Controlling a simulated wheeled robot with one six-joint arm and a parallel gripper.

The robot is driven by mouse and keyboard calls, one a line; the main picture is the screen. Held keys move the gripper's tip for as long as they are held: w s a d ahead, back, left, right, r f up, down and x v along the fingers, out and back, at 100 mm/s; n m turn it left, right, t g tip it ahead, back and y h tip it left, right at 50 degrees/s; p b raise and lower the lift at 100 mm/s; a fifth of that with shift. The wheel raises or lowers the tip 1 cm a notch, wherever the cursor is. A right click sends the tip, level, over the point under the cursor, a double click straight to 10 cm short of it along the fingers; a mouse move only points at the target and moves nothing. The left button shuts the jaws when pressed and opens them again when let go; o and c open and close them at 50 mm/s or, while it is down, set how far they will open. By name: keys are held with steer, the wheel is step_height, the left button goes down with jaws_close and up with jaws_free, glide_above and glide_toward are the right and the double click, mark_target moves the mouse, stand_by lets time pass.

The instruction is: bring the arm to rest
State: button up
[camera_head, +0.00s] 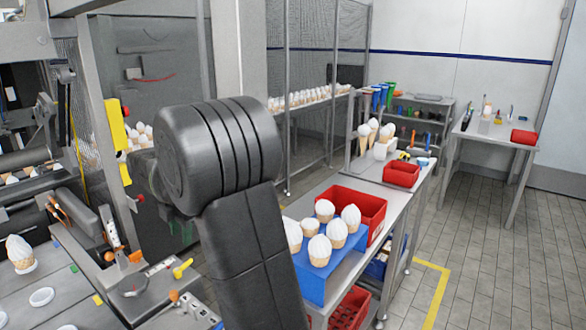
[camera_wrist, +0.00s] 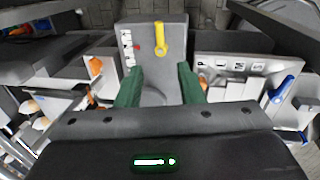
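My arm (camera_head: 245,250) rises through the middle of the head view, with its large dark joint bent over toward the left. My gripper (camera_wrist: 160,69) shows in the wrist view as two green fingers standing well apart. Nothing is seen between them. Beyond the fingers is a grey panel with a yellow handle (camera_wrist: 160,38). In the head view the gripper is mostly hidden behind the arm joint; only a bit of green shows beside it.
A machine with a yellow strip (camera_head: 115,123) stands close at left. A blue block (camera_head: 312,283) with several white-topped cones sits on a bench at right, beside a red bin (camera_head: 372,209). Tiled floor (camera_head: 500,240) is free further right. A blue handle (camera_wrist: 283,88) shows in the wrist view.

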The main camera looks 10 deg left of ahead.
mark_target(183, 265)
steer(key=f, duration=0.3)
steer(key=a+f, duration=0.1)
steer(key=f, duration=0.3)
steer(key=w+a+f+p, duration=0.1)
steer(key=f, duration=0.3)
steer(key=shift+f, duration=0.1)
steer(key=shift+s+m, duration=0.15)
steer(key=shift+m, duration=0.35)
steer(key=shift+n, duration=0.3)
